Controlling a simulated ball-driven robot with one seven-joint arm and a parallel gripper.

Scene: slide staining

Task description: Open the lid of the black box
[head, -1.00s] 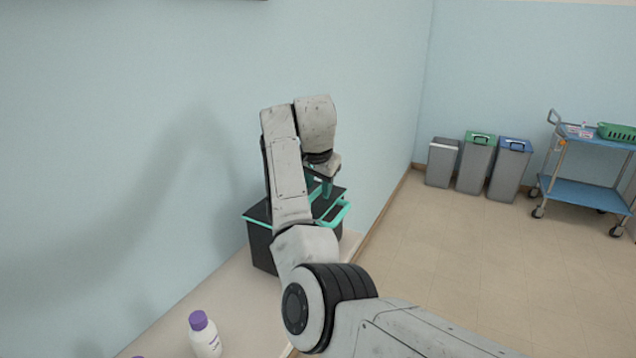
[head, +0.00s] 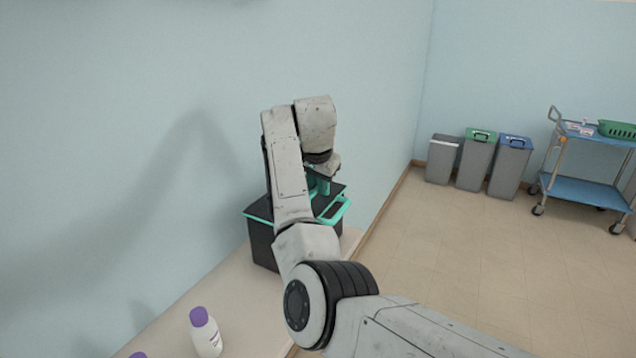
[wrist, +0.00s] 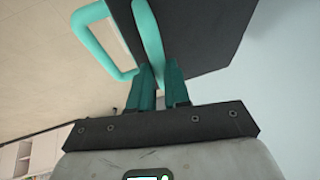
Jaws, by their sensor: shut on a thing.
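The black box (head: 261,243) with teal trim stands on the counter against the wall in the head view, partly hidden behind my arm. A teal loop handle (head: 337,211) sticks out at its right side. My gripper (head: 321,186) is at the top of the box, mostly covered by my arm links. In the wrist view my gripper (wrist: 160,88) has its teal fingers shut on a teal strip (wrist: 148,35) along the edge of a black panel (wrist: 200,32). The teal handle (wrist: 103,42) shows left of the strip. Any lid gap is hidden.
A white bottle with a purple cap (head: 205,332) stands on the counter (head: 245,300) in front of the box. Several grey bins (head: 478,163) and a blue trolley (head: 575,190) stand farther off at the right. The floor between is clear.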

